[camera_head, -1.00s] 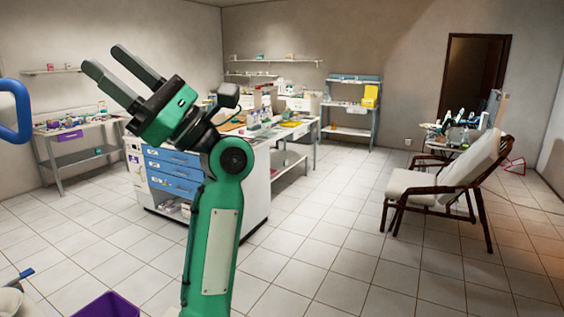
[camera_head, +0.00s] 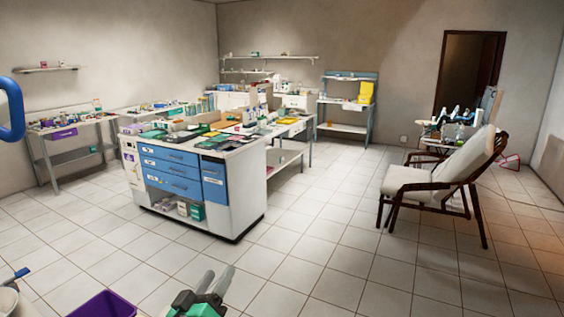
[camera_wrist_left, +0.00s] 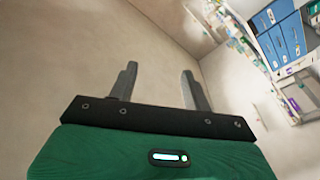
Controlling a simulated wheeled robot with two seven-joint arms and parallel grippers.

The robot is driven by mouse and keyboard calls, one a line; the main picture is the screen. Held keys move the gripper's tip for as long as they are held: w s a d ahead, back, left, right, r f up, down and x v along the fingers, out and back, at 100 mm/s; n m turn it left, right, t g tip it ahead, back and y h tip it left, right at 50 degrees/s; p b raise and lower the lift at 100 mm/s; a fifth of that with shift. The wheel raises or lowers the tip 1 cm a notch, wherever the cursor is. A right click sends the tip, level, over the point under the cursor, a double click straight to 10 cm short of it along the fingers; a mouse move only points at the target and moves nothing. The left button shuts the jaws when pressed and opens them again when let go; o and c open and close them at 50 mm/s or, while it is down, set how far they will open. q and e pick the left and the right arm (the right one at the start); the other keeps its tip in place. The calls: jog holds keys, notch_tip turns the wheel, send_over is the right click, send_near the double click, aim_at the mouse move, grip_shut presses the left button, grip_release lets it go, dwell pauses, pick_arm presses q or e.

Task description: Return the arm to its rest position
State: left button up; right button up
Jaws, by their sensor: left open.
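My left gripper (camera_head: 215,283) shows low in the head view, at the bottom edge, with its two grey fingers pointing up and slightly right. In the left wrist view my left gripper (camera_wrist_left: 160,85) has its fingers apart with nothing between them. Only plain wall or floor surface shows behind the fingers there. Most of my left arm is below the head view. My right gripper is not in view.
A cabinet with blue drawers (camera_head: 171,173) and a cluttered top stands ahead. A reclining chair (camera_head: 440,182) is at the right. A purple bin (camera_head: 105,306) is at the bottom left. The tiled floor (camera_head: 310,240) between is clear.

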pick_arm(q)
jog(key=s+a+f+m+g+y, duration=0.25)
jog(key=s+f+g, duration=0.35)
jog(key=s+f, duration=0.5)
jog(key=s+a+f+m+g+y, duration=0.1)
jog(key=s+a+f+g+y, duration=0.3)
jog(key=s+f, duration=0.7)
jog(key=s+a+f+m+g, duration=0.1)
jog(key=s+a+f+g, duration=0.2)
jog(key=s+f+g, duration=0.45)
notch_tip(320, 180, down, 28)
jog(key=s+f, duration=0.1)
jog(key=s+a+f, duration=0.3)
jog(key=s+f, duration=1.6)
jog(key=shift+s+f+m, duration=0.2)
jog(key=shift+f+m, duration=0.05)
jog(key=shift+m, duration=0.1)
